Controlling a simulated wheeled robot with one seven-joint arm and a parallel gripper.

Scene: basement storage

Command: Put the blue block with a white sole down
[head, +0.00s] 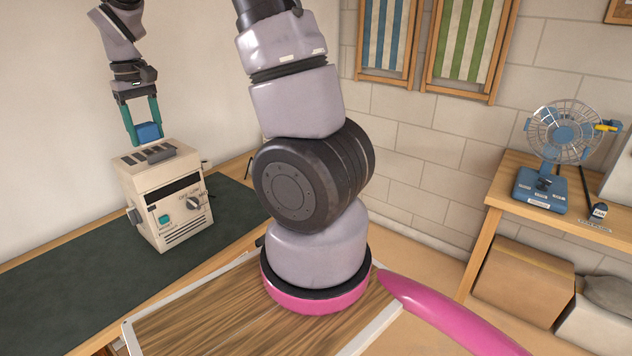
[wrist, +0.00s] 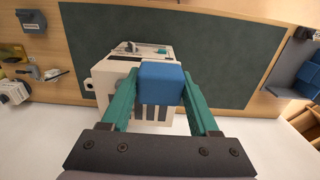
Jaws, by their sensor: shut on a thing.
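The blue block (head: 149,131) is held between the teal fingers of my gripper (head: 147,134), above a beige machine (head: 160,215) with slots on top, a dial and a green button. In the wrist view the block (wrist: 161,80) sits between the fingertips (wrist: 160,84), with the machine (wrist: 104,75) behind it. The fingers are shut on the block's sides. No white sole shows in either view. I cannot tell the exact gap between the block and the machine.
The machine stands on a dark green mat (head: 60,285) with wide bare areas. In the wrist view, a grey bin with blue pieces (wrist: 297,75) is at right and small items (wrist: 28,74) lie at left. A fan (head: 562,135) stands on a wooden table at right.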

